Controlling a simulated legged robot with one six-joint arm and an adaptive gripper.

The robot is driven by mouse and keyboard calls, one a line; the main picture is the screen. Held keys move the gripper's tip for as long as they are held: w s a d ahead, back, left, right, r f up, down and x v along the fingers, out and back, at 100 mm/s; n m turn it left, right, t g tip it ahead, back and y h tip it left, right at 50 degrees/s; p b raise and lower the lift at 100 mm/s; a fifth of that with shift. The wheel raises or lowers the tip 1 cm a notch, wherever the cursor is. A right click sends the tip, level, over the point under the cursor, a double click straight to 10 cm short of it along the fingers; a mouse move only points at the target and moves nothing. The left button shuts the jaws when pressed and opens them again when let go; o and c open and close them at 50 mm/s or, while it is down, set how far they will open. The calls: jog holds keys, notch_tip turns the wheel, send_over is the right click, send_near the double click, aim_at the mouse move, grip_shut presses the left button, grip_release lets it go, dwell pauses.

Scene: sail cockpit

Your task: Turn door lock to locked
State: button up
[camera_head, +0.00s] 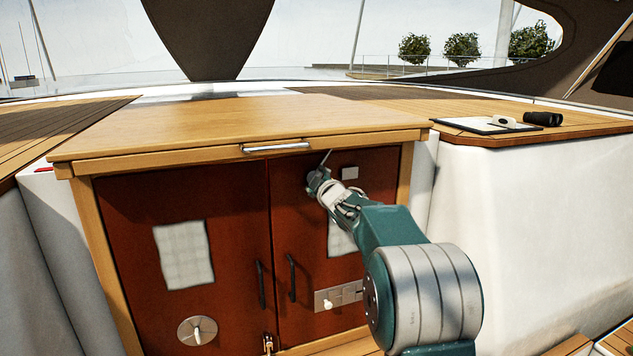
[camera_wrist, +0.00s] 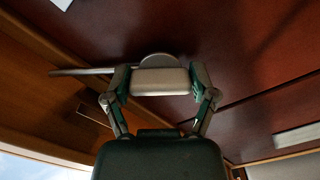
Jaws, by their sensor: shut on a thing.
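My gripper (camera_head: 318,182) is at the upper part of the cabinet's right dark red door (camera_head: 300,225). In the wrist view my gripper (camera_wrist: 161,80) has its two green fingers on either end of a pale, block-shaped lock knob (camera_wrist: 160,88). A round grey disc shows behind the knob, against the door. A thin metal rod (camera_wrist: 82,72) runs from the knob area to the left, towards the wood; in the head view the rod (camera_head: 326,157) points up towards the counter edge. My gripper and arm hide the knob in the head view.
Two black door handles (camera_head: 292,278) stand near the middle seam. A round plate with a pale lever (camera_head: 197,330) is low on the left door. A switch panel (camera_head: 338,296) is low on the right door. The wooden counter (camera_head: 240,122) overhangs the doors.

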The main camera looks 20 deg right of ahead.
jog(key=n, duration=0.4)
jog(key=shift+a, duration=0.1)
jog(key=shift+f+n, duration=0.1)
jog(key=shift+n, duration=1.3)
jog(key=shift+f, duration=0.1)
jog(key=o, duration=1.2)
jog(key=shift+w, duration=0.15)
jog(key=shift+a, duration=0.1)
